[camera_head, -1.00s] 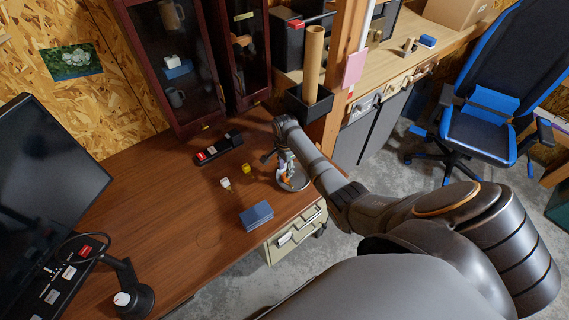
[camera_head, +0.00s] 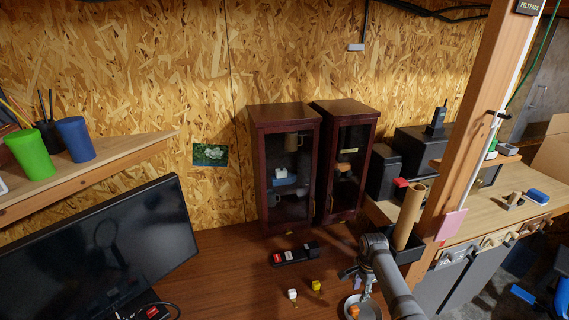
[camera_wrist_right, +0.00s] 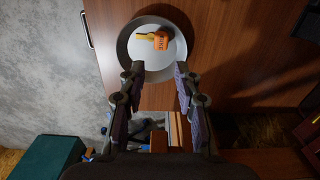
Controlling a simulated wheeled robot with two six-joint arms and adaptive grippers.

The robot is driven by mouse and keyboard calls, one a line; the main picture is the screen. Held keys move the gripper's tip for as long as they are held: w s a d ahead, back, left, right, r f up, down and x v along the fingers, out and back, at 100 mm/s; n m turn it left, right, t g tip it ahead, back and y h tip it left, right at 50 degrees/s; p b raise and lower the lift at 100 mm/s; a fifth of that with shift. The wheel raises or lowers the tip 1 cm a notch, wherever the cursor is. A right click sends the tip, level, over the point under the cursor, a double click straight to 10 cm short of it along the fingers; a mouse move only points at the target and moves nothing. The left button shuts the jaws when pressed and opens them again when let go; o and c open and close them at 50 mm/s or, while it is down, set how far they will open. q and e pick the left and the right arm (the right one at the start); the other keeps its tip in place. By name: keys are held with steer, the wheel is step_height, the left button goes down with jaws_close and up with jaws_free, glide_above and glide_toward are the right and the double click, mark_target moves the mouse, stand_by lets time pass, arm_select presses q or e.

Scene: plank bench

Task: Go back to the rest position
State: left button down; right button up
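My right arm reaches over the brown desk from the lower right in the head view. Its gripper (camera_head: 352,277) is small and partly hidden by the wrist there. In the right wrist view my right gripper (camera_wrist_right: 157,80) has its two fingers spread apart with nothing held between them. Beyond the fingertips a round pale dish (camera_wrist_right: 133,69) holds an orange and yellow item (camera_wrist_right: 155,41). The dish also shows at the bottom of the head view (camera_head: 374,311), close to the gripper. My left gripper is not in view.
A yellow block (camera_head: 316,286) and a white block (camera_head: 292,294) lie on the desk, with a black power strip (camera_head: 294,255) behind. Dark glass-door cabinets (camera_head: 284,170) stand at the back. A monitor (camera_head: 98,250) is at left. A wooden post (camera_head: 474,130) rises beside the arm.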

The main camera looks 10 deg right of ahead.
steer(key=s+a+n+t, duration=0.2)
steer(key=s+a+n, duration=0.4)
steer(key=s+n, duration=0.4)
steer(key=s+a+r+n+t, duration=0.2)
steer(key=s+a+r+n, duration=0.2)
steer(key=s+r+n, duration=0.6)
steer(key=s+d+f+m+g+b, duration=0.1)
steer(key=s+f, duration=0.1)
steer(key=f, duration=0.8)
steer(key=s+d+f+m+b, duration=0.1)
steer(key=s+f+b, duration=0.1)
steer(key=f, duration=0.9)
steer(key=s+d+f+m+g+b, duration=0.1)
steer(key=s+f, duration=0.1)
steer(key=f, duration=0.8)
steer(key=s+d+f+b, duration=0.1)
steer(key=s+f+b, duration=0.2)
steer(key=s+f, duration=1.5)
steer(key=shift+g+h, duration=0.4)
